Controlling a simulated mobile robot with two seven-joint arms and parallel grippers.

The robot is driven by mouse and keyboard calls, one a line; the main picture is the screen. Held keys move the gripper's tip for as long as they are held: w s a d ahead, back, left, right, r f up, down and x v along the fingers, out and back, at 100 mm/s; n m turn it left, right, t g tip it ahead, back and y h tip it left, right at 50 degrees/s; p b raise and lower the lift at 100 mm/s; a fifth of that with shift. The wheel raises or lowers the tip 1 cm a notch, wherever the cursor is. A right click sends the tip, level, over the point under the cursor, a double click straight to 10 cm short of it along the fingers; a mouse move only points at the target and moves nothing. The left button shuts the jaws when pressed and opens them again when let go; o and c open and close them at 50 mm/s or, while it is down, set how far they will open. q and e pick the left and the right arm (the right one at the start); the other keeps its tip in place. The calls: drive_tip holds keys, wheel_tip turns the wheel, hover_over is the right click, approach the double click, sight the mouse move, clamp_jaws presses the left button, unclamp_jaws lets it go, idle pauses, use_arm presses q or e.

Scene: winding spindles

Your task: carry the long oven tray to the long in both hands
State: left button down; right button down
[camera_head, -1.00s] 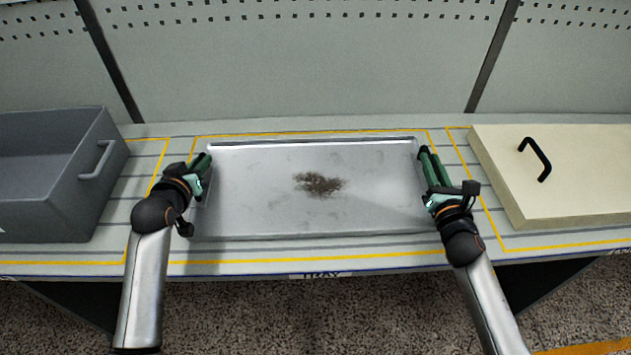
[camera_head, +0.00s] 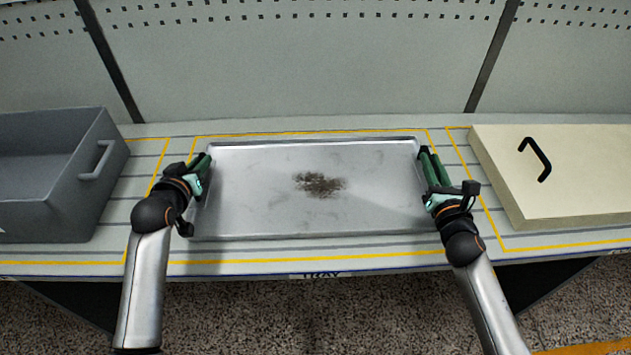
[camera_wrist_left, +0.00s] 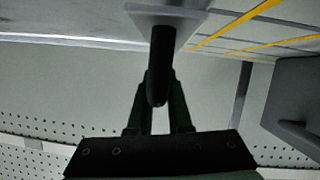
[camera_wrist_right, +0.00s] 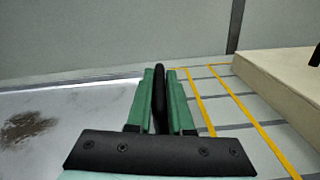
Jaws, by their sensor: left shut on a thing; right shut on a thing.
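The long oven tray (camera_head: 260,205) is a flat metal sheet with a low rim and a brown stain near its middle. It lies in the yellow-outlined area of the bench, above the label reading TRAY. My left gripper (camera_head: 205,162) is at its left end, shut on a black handle (camera_wrist_left: 158,75), seen in the left wrist view. My right gripper (camera_head: 428,158) is at its right end, shut on the other black handle (camera_wrist_right: 159,95), seen in the right wrist view. Whether the tray touches the bench cannot be told for certain.
A grey bin (camera_head: 85,185) with a side handle stands on the bench at the left. A cream lid or board (camera_head: 560,195) with a black handle lies at the right. A grey perforated panel (camera_head: 300,70) closes off the back.

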use_arm(q)
drive_tip(key=shift+d, duration=0.1)
use_arm(e)
drive_tip(key=shift+a, duration=0.15)
